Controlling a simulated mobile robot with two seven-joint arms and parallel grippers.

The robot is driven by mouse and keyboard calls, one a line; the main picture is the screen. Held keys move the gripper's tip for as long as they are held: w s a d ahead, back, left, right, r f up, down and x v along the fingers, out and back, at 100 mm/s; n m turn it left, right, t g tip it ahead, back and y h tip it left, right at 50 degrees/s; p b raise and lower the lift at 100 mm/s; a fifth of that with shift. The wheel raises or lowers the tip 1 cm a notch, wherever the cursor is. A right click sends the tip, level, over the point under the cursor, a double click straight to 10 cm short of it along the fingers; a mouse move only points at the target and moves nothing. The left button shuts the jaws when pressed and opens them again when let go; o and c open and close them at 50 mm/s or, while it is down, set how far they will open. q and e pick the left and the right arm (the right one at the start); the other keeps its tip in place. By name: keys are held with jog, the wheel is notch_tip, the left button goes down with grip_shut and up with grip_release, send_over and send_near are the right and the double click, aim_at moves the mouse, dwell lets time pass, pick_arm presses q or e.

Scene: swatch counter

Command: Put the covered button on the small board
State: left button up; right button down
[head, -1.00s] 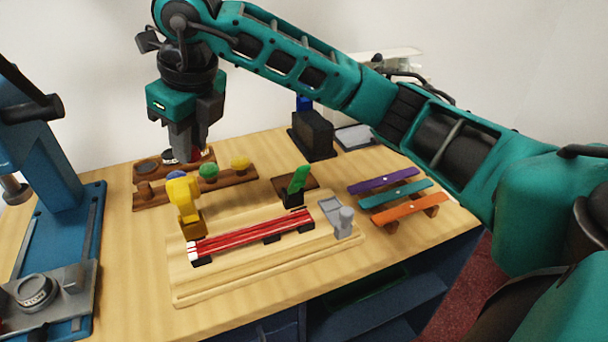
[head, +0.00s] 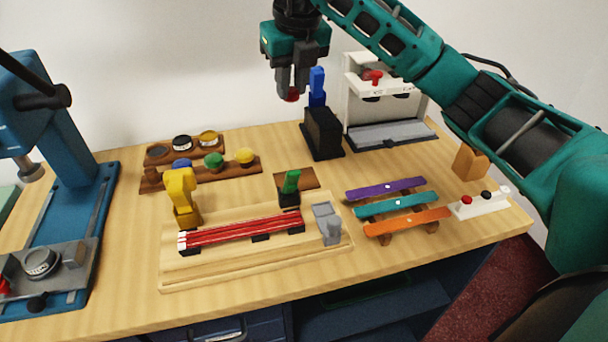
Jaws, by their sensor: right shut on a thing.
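My right gripper (head: 291,93) is shut on a small red button (head: 291,96), which shows between its fingertips. The jaws hide most of it. It hangs in the air above the back of the counter, just left of a blue-handled black block. A small brown board (head: 309,179) lies flat on the counter, partly hidden by a green-handled tool (head: 290,187). The front wooden rack (head: 222,174) holds a blue, a green and a yellow domed button. My left gripper is not in view.
A back rack (head: 185,148) holds ring-shaped parts. The blue-handled black block (head: 322,131) and a white stand (head: 392,134) are at the back. A pale jig (head: 255,271) with red strips lies in front, coloured bars (head: 386,189) to its right. A blue press (head: 62,205) stands left.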

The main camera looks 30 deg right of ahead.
jog(key=shift+d, duration=0.3)
jog(key=shift+d+f, duration=0.1)
jog(key=shift+f, duration=0.3)
notch_tip(320, 180, down, 14)
jog(key=shift+r, duration=0.1)
jog(key=shift+f, duration=2.65)
jog(key=shift+f, duration=0.15)
jog(key=c, duration=1)
grip_release()
jog(key=shift+o, duration=0.2)
